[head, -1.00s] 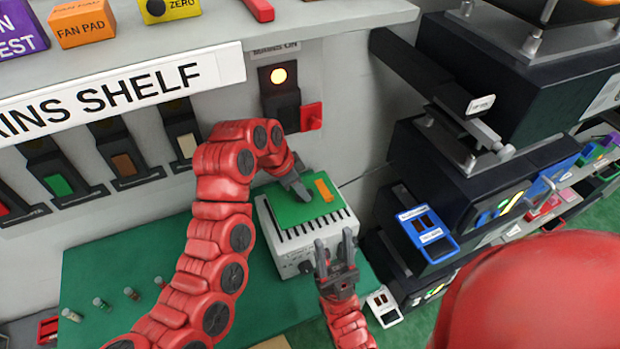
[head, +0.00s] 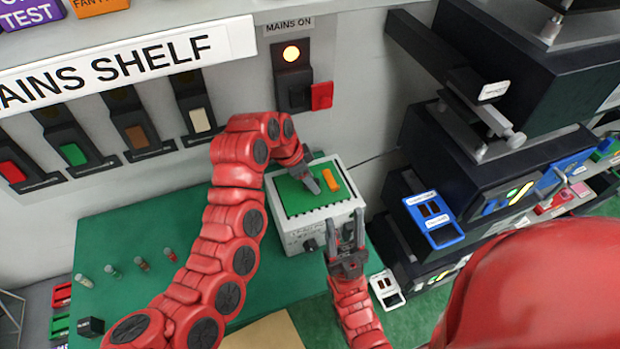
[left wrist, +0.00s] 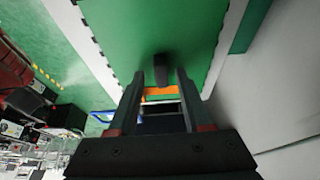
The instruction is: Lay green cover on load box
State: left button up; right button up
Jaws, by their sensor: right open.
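The load box (head: 325,228) is a pale box with dark knobs on its front. The flat green cover (head: 298,196), with an orange bar (head: 331,180) near its right side, lies over its top; the pale rim shows around it. My left gripper (head: 314,186) is low over the cover, left of the bar. In the left wrist view its fingers (left wrist: 165,82) stand apart, with a small dark block (left wrist: 160,68) on the cover (left wrist: 150,25) between their tips. My right gripper (head: 348,228) is open and empty at the box's front.
The green bench (head: 130,240) has several small vials on its left. A grey wall with a lit MAINS ON lamp (head: 291,53) and red switch (head: 321,95) stands behind. Black racks and a blue-framed module (head: 433,220) stand close on the right.

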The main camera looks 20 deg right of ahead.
pick_arm(q)
jog(key=shift+r, duration=0.2)
jog(key=shift+w+a+r, duration=0.1)
jog(key=shift+a, duration=0.05)
jog(key=b+v, duration=0.1)
jog(key=v, duration=1)
jog(key=shift+r+b, duration=0.3)
jog(key=shift+a, duration=0.15)
jog(key=shift+f, duration=0.1)
